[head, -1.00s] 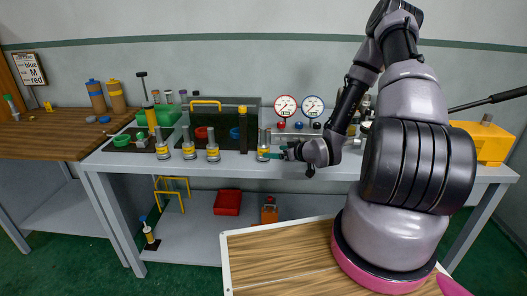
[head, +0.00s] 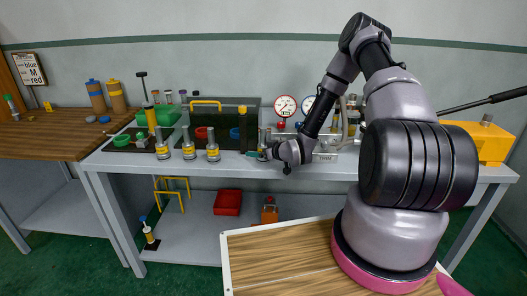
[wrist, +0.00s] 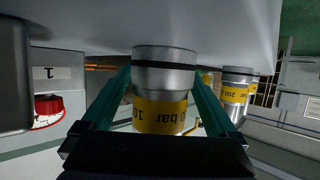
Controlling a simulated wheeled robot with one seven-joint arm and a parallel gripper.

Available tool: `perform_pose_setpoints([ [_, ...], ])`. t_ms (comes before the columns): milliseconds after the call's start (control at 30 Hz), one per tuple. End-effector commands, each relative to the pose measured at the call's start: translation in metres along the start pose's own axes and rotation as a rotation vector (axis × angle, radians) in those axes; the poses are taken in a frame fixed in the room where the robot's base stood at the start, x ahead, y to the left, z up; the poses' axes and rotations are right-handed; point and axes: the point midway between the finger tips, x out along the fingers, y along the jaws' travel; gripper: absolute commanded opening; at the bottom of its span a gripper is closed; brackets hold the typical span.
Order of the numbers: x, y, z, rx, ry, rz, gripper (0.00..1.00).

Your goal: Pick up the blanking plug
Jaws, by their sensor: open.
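In the wrist view, a silver metal plug (wrist: 163,92) with a black ring and a yellow band printed with "bar" stands between the two green fingers of my gripper (wrist: 162,76). The fingers are open, one on each side of it; I cannot tell whether either touches it. In the head view, my gripper (head: 262,154) is at the front of the grey bench and hides most of this plug. Similar plugs with yellow bands stand to its left (head: 212,151), (head: 188,150), (head: 162,150). Another banded plug shows in the wrist view (wrist: 235,92).
A dark upright post with a yellow top (head: 242,128) stands just left of my gripper. Pressure gauges (head: 285,105) are behind my arm. A green box (head: 160,117) and a yellow block (head: 483,143) stand on the bench. The front strip between the plugs and post is narrow.

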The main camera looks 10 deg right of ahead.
Motion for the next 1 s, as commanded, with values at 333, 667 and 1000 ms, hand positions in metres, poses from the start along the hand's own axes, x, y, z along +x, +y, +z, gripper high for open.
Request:
perform_pose_setpoints([
  [333, 0.000, 0.000, 0.000, 0.001, 0.000, 0.001, 0.40],
  [667, 0.000, 0.000, 0.000, 0.000, 0.001, 0.000, 0.00],
  [1000, -0.008, 0.001, -0.021, -0.001, 0.002, 0.001, 0.00],
])
